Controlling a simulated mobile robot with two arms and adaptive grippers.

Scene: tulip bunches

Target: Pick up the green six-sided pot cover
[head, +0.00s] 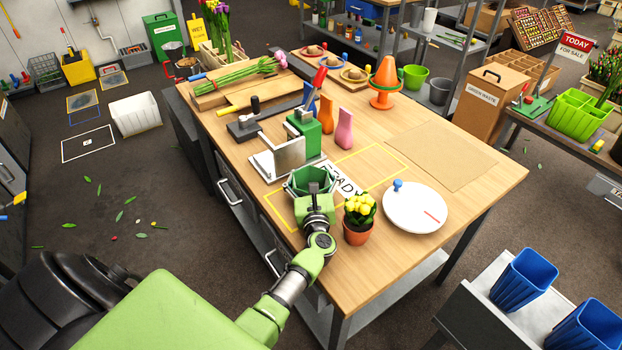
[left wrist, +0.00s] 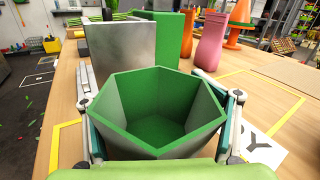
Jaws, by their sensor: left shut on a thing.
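The green six-sided pot cover (head: 307,178) is at the front left of the wooden table, by the yellow outline and the word READY. It looks upright, with its open top up, and empty inside. In the left wrist view the pot cover (left wrist: 165,105) fills the middle. My left gripper (head: 314,192) is shut on it, with one finger against each side of its outer wall. The fingers of my left gripper (left wrist: 162,100) show at both sides there. The cover's base is hidden, so I cannot tell whether it touches the table. My right gripper is not in view.
A potted yellow flower (head: 359,218) stands right of my gripper, near a white round disc (head: 414,206). Behind the cover are a metal-and-green fixture (head: 280,158), an orange vase (head: 326,113) and a pink vase (head: 344,129). A brown mat (head: 440,155) lies clear at right.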

